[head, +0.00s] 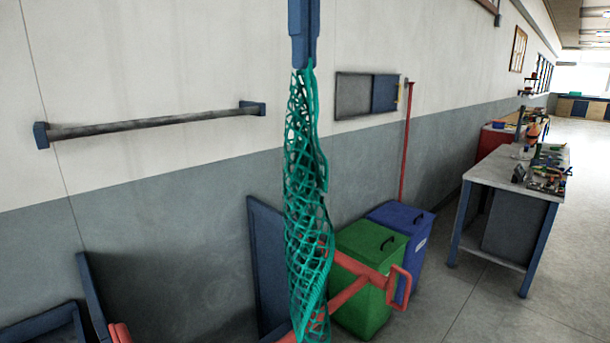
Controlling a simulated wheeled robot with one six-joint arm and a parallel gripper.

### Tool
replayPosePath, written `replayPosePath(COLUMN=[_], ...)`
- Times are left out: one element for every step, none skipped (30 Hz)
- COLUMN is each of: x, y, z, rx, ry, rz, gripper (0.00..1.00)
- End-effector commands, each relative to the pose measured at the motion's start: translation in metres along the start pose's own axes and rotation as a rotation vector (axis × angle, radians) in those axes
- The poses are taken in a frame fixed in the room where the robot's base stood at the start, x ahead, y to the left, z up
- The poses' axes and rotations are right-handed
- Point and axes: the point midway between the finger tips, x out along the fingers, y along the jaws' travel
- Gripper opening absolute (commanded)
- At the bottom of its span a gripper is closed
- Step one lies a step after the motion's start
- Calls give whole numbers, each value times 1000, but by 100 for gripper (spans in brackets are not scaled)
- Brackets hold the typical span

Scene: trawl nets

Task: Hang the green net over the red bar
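The green net (306,190) hangs down in a long narrow bundle in the middle of the head view. My gripper (303,50), with blue fingers at the top edge, is shut on the net's upper end. The net's lower end runs down to the bottom of the picture. Red tubing (352,290) with a looped end shows low, partly behind the net, in front of the bins. The wall-mounted bar (155,125) at the left looks grey, with blue end brackets. A thin red upright pole (405,145) stands against the wall.
A green bin (362,300) and a blue bin (408,235) stand by the wall. A workbench (510,170) with tools is at the right. A blue panel (266,262) leans on the wall. Open floor lies at the lower right.

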Motion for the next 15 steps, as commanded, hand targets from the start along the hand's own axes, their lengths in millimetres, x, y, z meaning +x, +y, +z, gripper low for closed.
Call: replayPosePath(x=[8, 11, 15, 18, 21, 24, 27, 29, 32, 34, 36, 38, 40, 41, 43], y=[1, 2, 2, 2, 2, 2, 2, 2, 3, 3, 3, 3, 3, 2, 2], z=[-2, -2, -2, -2, -2, -2, -1, -1, -1, -1, -1, -1, -1, -1, -1], rx=[0, 1, 1, 2, 2, 2, 2, 2, 3, 3, 3, 3, 3, 3, 3], ry=[5, 5, 5, 5, 5, 5, 5, 5, 5, 5, 5, 4, 4, 4, 4], rz=[1, 1, 1, 1, 1, 1, 1, 2, 2, 2, 1, 1, 1, 1, 1], gripper=[0, 0, 0, 0, 0, 0, 0, 0, 0, 0, 0, 0, 0, 0, 0])
